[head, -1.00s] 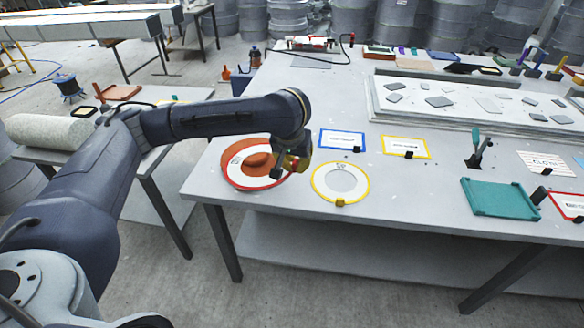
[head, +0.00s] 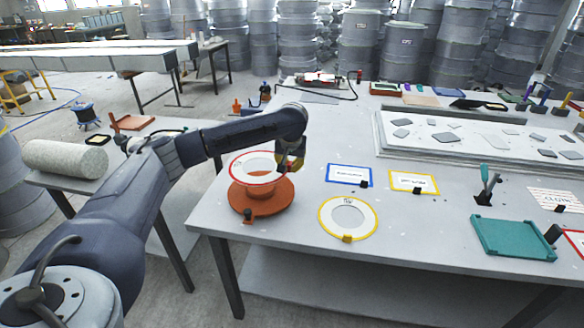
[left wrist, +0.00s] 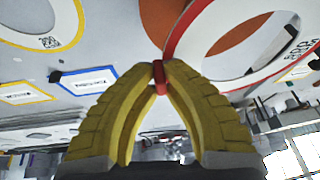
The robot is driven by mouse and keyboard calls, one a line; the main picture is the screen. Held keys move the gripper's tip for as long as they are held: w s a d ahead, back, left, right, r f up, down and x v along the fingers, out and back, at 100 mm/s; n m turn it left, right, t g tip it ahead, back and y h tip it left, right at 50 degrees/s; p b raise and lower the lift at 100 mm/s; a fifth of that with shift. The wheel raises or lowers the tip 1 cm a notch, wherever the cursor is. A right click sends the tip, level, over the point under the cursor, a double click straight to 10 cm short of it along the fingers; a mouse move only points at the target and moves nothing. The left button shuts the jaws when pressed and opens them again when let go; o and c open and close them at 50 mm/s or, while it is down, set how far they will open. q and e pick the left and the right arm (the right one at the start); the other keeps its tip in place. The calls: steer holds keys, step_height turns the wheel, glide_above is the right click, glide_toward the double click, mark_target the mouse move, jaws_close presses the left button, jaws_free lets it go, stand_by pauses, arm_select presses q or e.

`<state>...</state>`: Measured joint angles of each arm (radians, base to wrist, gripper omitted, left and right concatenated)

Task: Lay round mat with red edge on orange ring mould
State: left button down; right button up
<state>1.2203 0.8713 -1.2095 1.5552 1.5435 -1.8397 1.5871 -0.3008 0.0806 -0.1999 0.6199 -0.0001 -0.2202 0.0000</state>
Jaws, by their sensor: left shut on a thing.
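The round mat with the red edge (head: 241,164) is a white ring in the head view. It appears above the orange ring mould (head: 263,205), whose flange shows in front of and below it. Contact between them is hard to tell. My left gripper (head: 291,162) is shut on the mat's right edge. In the left wrist view the yellow fingers (left wrist: 159,70) meet on a red tab at the mat's edge, with the white band (left wrist: 193,42) beyond. Orange mould (left wrist: 236,36) shows through the mat's hole. My right gripper is not in view.
A yellow-edged round mat (head: 329,222) lies right of the mould. Blue-edged (head: 349,175) and yellow-edged (head: 412,182) cards lie behind it. A teal tray (head: 513,239) is at the right. The table's front edge is close to the mould.

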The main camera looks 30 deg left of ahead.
mark_target(290, 193)
arm_select(q)
steer(key=shift+f, duration=0.1)
steer(key=shift+f, duration=5.05)
steer(key=shift+f, duration=0.3)
steer(key=c, duration=1.5)
jaws_free()
steer(key=v, duration=1.2)
